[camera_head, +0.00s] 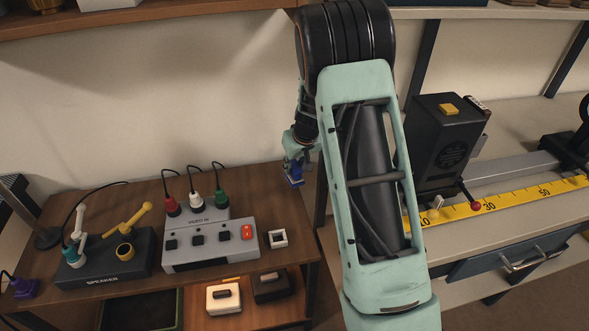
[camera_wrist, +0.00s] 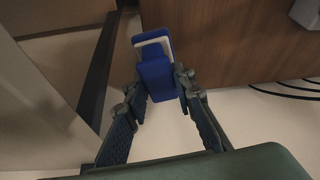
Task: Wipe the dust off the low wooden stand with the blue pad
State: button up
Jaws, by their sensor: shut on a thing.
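The low wooden stand (camera_head: 262,193) is at the left in the head view, a brown table with a lower shelf. My gripper (camera_head: 293,165) is over its back right corner, beside the wall. It is shut on the blue pad (camera_head: 294,181), which points down. The pad (camera_wrist: 157,80) also shows between both fingers in the wrist view, with a pale edge at its far end. The stand (camera_wrist: 225,40) fills the upper right there. I cannot tell whether the pad touches the stand. No dust can be made out clearly.
The stand carries a dark speaker box (camera_head: 108,259) and a grey video box (camera_head: 210,243) with several plugs, plus a small white square (camera_head: 277,239). At the right, a pale bench holds a black device (camera_head: 445,140) and a yellow ruler (camera_head: 515,199). A shelf (camera_head: 150,22) runs above.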

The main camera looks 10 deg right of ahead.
jog(key=shift+r+p, duration=1.05)
jog(key=shift+r, duration=1.15)
